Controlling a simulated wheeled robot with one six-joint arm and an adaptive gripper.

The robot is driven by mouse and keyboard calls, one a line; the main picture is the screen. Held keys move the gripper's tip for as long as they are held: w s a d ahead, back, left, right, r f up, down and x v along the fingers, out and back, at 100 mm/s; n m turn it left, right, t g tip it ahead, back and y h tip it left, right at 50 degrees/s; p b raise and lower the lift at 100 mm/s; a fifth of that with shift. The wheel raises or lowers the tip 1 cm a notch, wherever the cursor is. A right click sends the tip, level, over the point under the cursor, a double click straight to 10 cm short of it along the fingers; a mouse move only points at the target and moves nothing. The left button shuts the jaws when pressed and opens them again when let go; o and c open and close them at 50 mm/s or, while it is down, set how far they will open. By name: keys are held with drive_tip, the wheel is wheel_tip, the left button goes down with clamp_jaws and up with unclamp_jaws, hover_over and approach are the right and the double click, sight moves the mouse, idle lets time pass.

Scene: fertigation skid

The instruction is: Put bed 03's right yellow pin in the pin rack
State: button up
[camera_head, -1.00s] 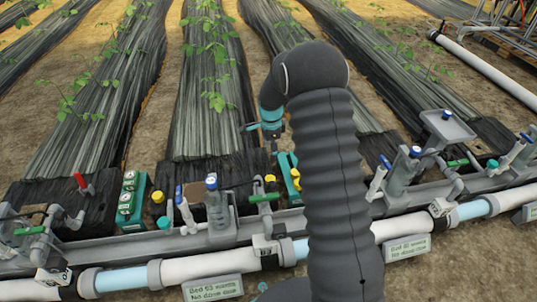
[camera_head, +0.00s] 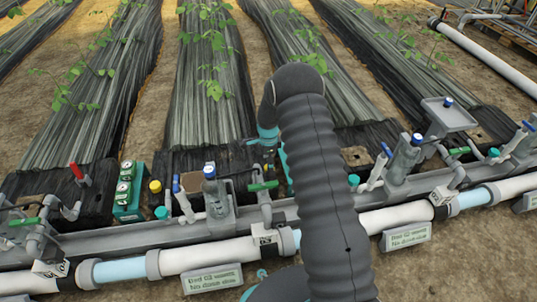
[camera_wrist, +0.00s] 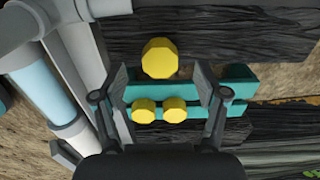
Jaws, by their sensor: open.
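My gripper (camera_head: 268,150) hangs over the middle bed's end in the head view. In the wrist view my gripper (camera_wrist: 160,78) is open and empty, one finger each side. A large yellow pin head (camera_wrist: 160,58) shows between the fingertips, toward their far side, not gripped. It is the right yellow pin beside the rack. The teal pin rack (camera_wrist: 238,88) lies just below it in that view, with two smaller yellow pin heads (camera_wrist: 143,110) (camera_wrist: 174,110) side by side. In the head view my arm mostly hides the rack (camera_head: 285,165).
A second yellow pin (camera_head: 155,186) stands left, beside a teal gauge box (camera_head: 128,190). A blue-topped valve (camera_head: 212,185) and a green-handled valve (camera_head: 264,187) stand near the gripper. White pipe (camera_head: 205,257) and a grey channel run along the front.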

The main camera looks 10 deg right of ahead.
drive_tip(key=shift+f, duration=1.95)
drive_tip(key=c, duration=1.2)
drive_tip(key=shift+r+p, duration=1.2)
drive_tip(key=shift+r, duration=2)
wheel_tip(320, 180, up, 22)
drive_tip(key=p, duration=1)
